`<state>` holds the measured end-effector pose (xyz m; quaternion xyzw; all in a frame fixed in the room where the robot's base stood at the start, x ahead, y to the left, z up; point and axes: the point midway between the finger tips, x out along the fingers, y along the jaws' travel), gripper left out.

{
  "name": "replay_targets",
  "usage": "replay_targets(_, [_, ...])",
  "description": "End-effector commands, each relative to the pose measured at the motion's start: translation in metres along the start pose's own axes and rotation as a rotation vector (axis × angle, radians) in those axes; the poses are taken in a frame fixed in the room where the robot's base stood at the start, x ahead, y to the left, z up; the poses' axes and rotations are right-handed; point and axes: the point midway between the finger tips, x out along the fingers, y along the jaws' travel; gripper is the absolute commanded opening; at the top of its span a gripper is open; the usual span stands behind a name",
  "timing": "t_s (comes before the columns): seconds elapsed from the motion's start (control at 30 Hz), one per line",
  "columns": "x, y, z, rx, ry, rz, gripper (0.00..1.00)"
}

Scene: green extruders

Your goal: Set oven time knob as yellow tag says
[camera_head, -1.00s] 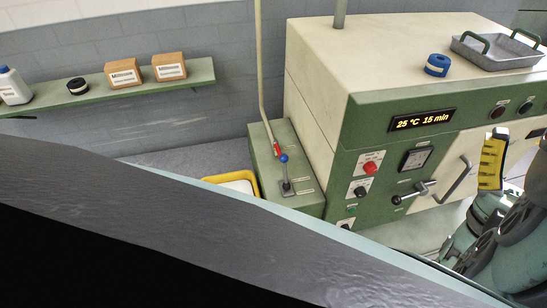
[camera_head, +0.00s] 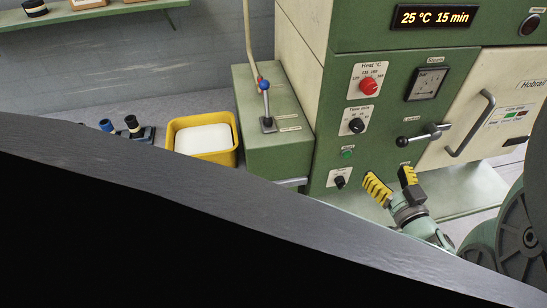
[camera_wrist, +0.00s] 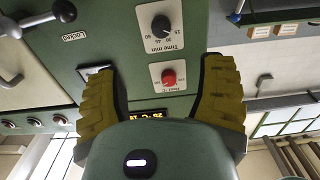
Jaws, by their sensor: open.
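The oven's time knob (camera_head: 356,125) is black, on a white "Time min" plate on the green front panel. It also shows in the upside-down wrist view (camera_wrist: 161,25), where numbers up to 60 surround it. My gripper (camera_head: 392,180) has yellow ribbed fingers, spread apart and empty, below and right of the time knob in the head view. In the wrist view my gripper (camera_wrist: 162,64) frames the red heat knob (camera_wrist: 168,76), with the time knob beyond the fingertips. The oven display (camera_head: 435,16) reads 25 °C 15 min. I see no yellow tag in these frames.
A lever handle (camera_head: 425,137) and the oven door handle (camera_head: 472,122) stick out right of the knobs. A smaller black knob (camera_head: 340,182) sits lower on the panel. Left are a green box with a blue-tipped lever (camera_head: 265,100) and a yellow bin (camera_head: 203,158).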

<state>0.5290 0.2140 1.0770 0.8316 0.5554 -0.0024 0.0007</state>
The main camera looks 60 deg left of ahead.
Motion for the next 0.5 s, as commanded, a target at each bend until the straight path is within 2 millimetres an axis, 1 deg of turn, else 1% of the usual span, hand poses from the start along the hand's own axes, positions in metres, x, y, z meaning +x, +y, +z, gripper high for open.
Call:
replay_targets(0.17, [0.019,-0.001,-0.005,-0.001,0.005,-0.004,0.69])
replay_targets(0.2, [0.025,-0.001,-0.006,0.000,0.006,-0.004,0.69])
replay_targets(0.5, [0.063,0.000,-0.004,-0.001,0.005,-0.002,0.69])
